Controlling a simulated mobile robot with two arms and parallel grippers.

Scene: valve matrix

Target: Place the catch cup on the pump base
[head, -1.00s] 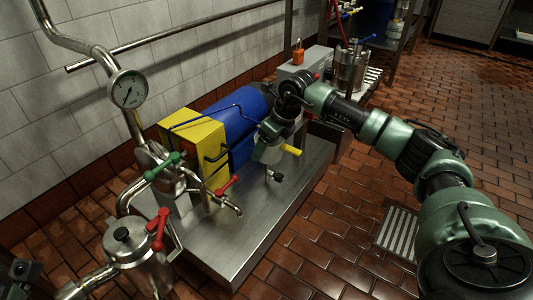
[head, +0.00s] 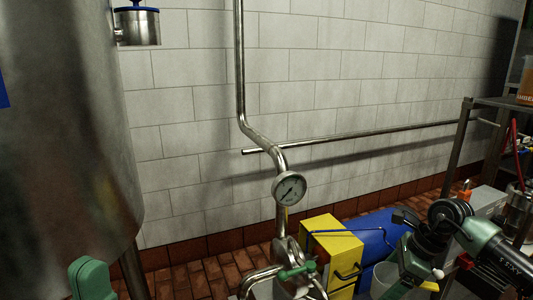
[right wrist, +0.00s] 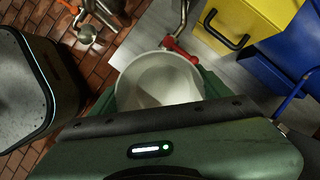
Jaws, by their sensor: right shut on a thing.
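The catch cup (right wrist: 155,75) is a pale, round, open-topped cup, seen from above in the right wrist view. My right gripper (right wrist: 158,92) is shut on it, with a green finger on each side. In the head view the cup (head: 384,280) shows partly at the bottom edge, in front of the blue pump housing. The pump base (right wrist: 222,72) is a grey metal plate, visible beyond the cup in the right wrist view. I cannot tell whether the cup touches it. A green part of my left gripper (head: 92,280) shows at the bottom left; its fingertips are hidden.
The yellow block (head: 333,245) and blue housing (head: 375,232) stand beside the cup. A large steel tank (head: 65,130) fills the far left.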

